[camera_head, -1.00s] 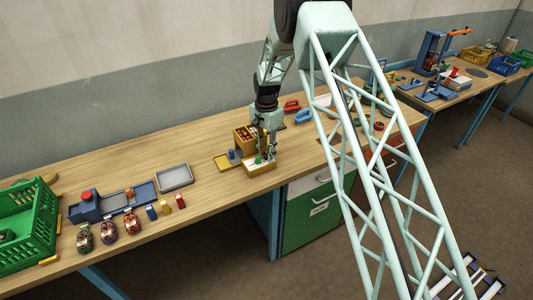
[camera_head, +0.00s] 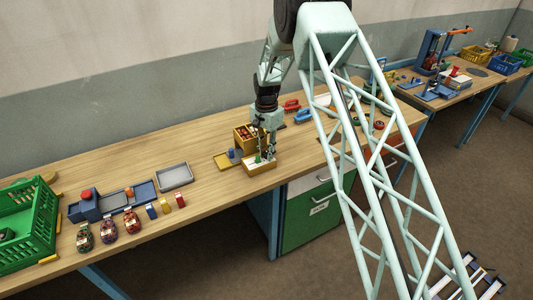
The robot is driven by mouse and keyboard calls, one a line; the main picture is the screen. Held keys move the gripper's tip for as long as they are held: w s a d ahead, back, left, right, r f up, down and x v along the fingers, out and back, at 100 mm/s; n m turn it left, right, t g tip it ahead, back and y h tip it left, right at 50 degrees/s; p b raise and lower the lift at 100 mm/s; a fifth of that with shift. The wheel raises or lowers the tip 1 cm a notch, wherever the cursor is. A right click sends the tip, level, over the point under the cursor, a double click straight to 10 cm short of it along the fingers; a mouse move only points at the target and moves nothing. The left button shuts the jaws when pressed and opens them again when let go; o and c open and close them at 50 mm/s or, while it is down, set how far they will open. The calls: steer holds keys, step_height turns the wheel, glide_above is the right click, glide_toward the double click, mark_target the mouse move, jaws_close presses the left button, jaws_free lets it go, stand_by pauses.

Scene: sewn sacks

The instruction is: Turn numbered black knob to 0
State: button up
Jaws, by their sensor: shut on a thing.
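A small wooden box with a pale top (camera_head: 262,169) stands near the front edge of the workbench. A green piece (camera_head: 257,158) stands on its top, left of my gripper. My gripper (camera_head: 270,157) points down over the right part of this box, its fingers at the top face. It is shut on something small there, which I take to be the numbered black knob. The knob and its numbers are hidden by the fingers and too small to read.
A wooden bin with red contents (camera_head: 244,136) and a yellow tray (camera_head: 222,161) with a blue piece (camera_head: 231,154) stand close behind and left. A grey tray (camera_head: 174,177) lies further left. Blue-handled pliers (camera_head: 303,116) lie right. Bare bench lies between grey and yellow trays.

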steer(key=shift+n+b, duration=0.85)
steer(key=shift+n, duration=0.45)
steer(key=o, duration=0.6)
step_height(320, 180, up, 12)
stand_by(0.4)
